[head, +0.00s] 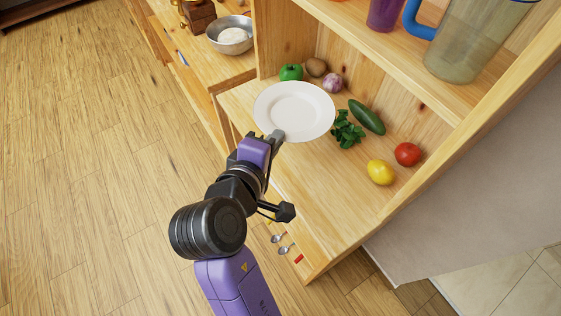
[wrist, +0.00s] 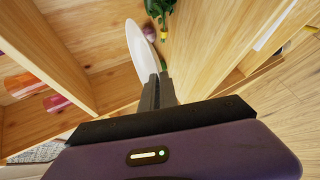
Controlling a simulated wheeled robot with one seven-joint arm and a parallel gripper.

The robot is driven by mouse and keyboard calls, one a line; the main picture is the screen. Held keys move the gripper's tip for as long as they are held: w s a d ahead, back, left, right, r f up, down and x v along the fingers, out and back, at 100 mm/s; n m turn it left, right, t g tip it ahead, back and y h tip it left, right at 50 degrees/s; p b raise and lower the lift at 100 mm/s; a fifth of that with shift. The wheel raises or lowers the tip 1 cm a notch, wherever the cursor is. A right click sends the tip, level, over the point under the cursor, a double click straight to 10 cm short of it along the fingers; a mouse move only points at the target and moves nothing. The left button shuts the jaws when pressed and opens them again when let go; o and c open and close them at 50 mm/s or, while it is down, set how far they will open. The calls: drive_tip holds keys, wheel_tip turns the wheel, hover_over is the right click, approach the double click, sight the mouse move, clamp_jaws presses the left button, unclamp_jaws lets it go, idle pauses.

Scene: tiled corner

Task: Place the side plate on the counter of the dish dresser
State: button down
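The white side plate (head: 294,110) is in my gripper (head: 276,136), which is shut on its near rim. In the wrist view the plate (wrist: 142,52) shows nearly edge-on, with its rim between the fingertips (wrist: 158,80). The plate is over the wooden counter (head: 325,205) of the dish dresser, in front of the vegetables. I cannot tell how far above the counter it is, or whether it touches anything there.
On the counter are a green pepper (head: 291,72), garlic (head: 332,82), a cucumber (head: 367,117), leafy greens (head: 347,131), a lemon (head: 380,172) and a tomato (head: 407,154). A shelf above holds a jug (head: 470,45).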

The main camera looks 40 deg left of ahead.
sight(276, 177)
wheel_tip(276, 177, down, 12)
drive_tip(key=shift+f, duration=0.1)
idle(0.4)
drive_tip(key=shift+f, duration=0.1)
drive_tip(key=c, duration=1.9)
unclamp_jaws()
drive_tip(key=shift+c, duration=0.2)
drive_tip(key=shift+s, duration=0.1)
drive_tip(key=b+v, duration=0.1)
drive_tip(key=v, duration=1.1)
